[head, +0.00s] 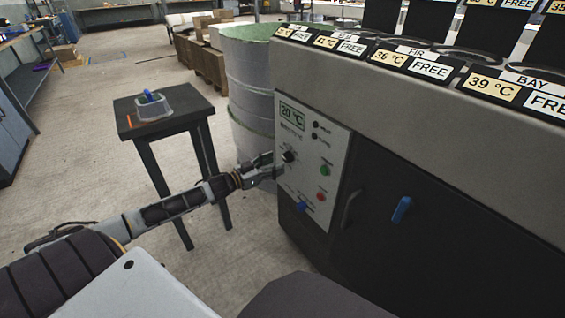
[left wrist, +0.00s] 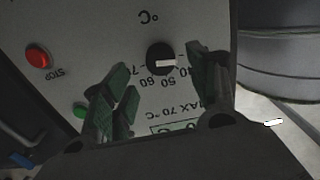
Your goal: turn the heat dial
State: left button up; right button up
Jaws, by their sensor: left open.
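The heat dial (head: 289,156) is a black round knob with a white pointer bar on the pale control panel (head: 312,172) of the dark machine. In the left wrist view the dial (left wrist: 161,58) shows upside down, with scale numbers around it. My left gripper (head: 276,164) is at the panel, its fingers pointing at the dial. In the left wrist view my left gripper (left wrist: 163,85) is open, one finger on each side of the dial's column, with nothing between them that it grips. Whether a finger touches the panel I cannot tell. The display (head: 292,115) reads 20 °C. My right gripper is not in view.
A small black table (head: 180,124) bears a grey container with a blue item. A large drum (head: 249,90) stands behind the gripper.

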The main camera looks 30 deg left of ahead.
aim_at(285, 159)
pick_arm(q)
jog(key=shift+b+x, duration=0.85)
jog(key=shift+x, duration=1.3)
jog(key=shift+c, duration=0.8)
jog(key=c, duration=0.9)
jog(key=shift+o, duration=0.2)
